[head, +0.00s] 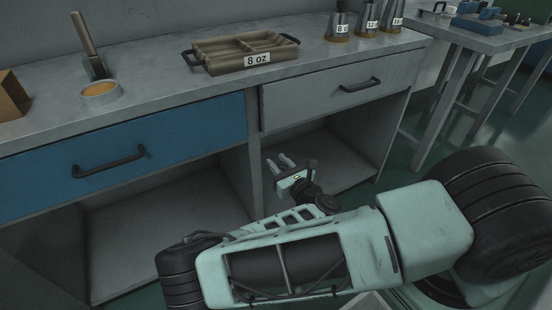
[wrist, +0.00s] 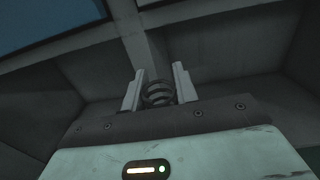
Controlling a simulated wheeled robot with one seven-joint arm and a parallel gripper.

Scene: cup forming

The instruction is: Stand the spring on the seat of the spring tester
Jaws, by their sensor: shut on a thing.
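My gripper (head: 284,163) is shut on the spring (wrist: 157,93). In the wrist view, the dark coiled spring sits between the two pale fingers of my gripper (wrist: 159,86). In the head view, my gripper is low in front of the workbench, below the grey drawer and near the open shelf space. The spring is too small to make out there. I cannot identify the spring tester or its seat for certain in either view.
The workbench top (head: 150,112) carries a tray marked 8 oz (head: 222,67), several labelled cone-shaped vessels (head: 338,22) and a round dish (head: 100,91). A blue drawer (head: 190,128) and a grey drawer (head: 320,92) face me. A second table (head: 480,40) with blue devices stands at right.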

